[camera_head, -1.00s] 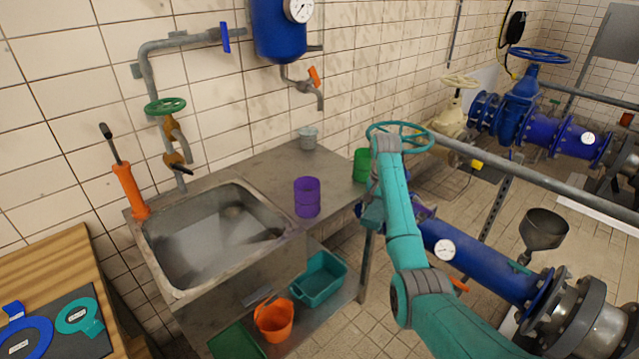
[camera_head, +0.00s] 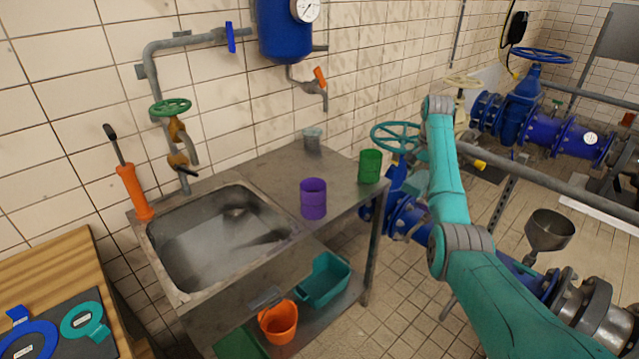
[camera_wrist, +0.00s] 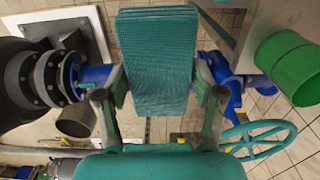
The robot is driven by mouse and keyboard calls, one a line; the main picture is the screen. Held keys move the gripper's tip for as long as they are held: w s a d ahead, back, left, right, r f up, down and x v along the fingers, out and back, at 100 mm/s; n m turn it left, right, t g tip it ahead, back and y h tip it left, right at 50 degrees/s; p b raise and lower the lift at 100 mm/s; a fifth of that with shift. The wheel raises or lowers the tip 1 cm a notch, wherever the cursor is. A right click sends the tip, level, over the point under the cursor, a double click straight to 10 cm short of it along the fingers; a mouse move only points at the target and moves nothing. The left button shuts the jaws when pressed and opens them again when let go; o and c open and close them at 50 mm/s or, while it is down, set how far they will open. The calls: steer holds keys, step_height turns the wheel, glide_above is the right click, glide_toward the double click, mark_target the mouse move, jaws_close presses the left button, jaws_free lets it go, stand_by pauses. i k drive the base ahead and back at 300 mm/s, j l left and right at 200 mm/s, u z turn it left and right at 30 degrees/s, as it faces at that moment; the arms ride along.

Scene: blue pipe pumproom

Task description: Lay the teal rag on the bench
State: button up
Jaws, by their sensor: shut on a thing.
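The teal rag (camera_wrist: 155,60) is a folded, ribbed block in the wrist view. My gripper (camera_wrist: 160,88) is shut on it, one finger on each side. In the head view the rag and gripper do not show; only my teal arm does, right of the bench. The metal bench (camera_head: 268,180) runs along the tiled wall with a sink (camera_head: 215,245) in its left part. A corner of what looks like the bench shows at the wrist view's upper right, beside the rag and apart from it.
On the bench stand a purple cup (camera_head: 313,199), a green cup (camera_head: 369,167) near the right end, and a grey cup (camera_head: 312,140) by the wall. The bench top between them is clear. Blue pipes with a teal handwheel (camera_head: 396,137) lie right of the bench.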

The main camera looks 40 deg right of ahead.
mark_target(337, 190)
steer(key=i+j, duration=0.6)
steer(key=i, duration=0.15)
steer(key=i+l, duration=0.15)
